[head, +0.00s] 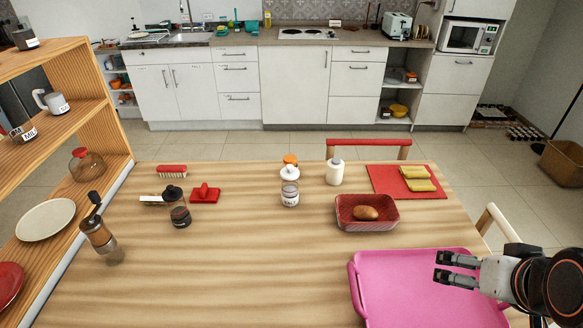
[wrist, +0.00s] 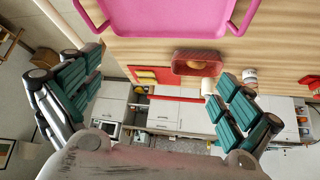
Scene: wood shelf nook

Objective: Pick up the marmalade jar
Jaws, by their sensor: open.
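No jar has a readable marmalade label. A clear jar (head: 290,190) with a white lid and a pale label stands upright near the middle of the table in the head view. An orange lid (head: 290,160) shows just behind it; the body below is mostly hidden. A dark, labelled jar (head: 180,216) stands to the left. In the wrist view a small white-lidded, labelled jar (wrist: 249,76) shows beyond the right finger. My gripper (head: 441,267) is open and empty over the pink tray at the right, well apart from the jars. Its spread fingers (wrist: 158,70) frame the wrist view.
The pink tray (head: 362,292) lies at front right. A red dish (head: 352,225) with a bread roll, a white cylinder (head: 334,172) and a red board (head: 385,181) with yellow slices lie beyond. A grinder (head: 99,235) stands left, beside a wooden shelf (head: 100,95). The table's front middle is clear.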

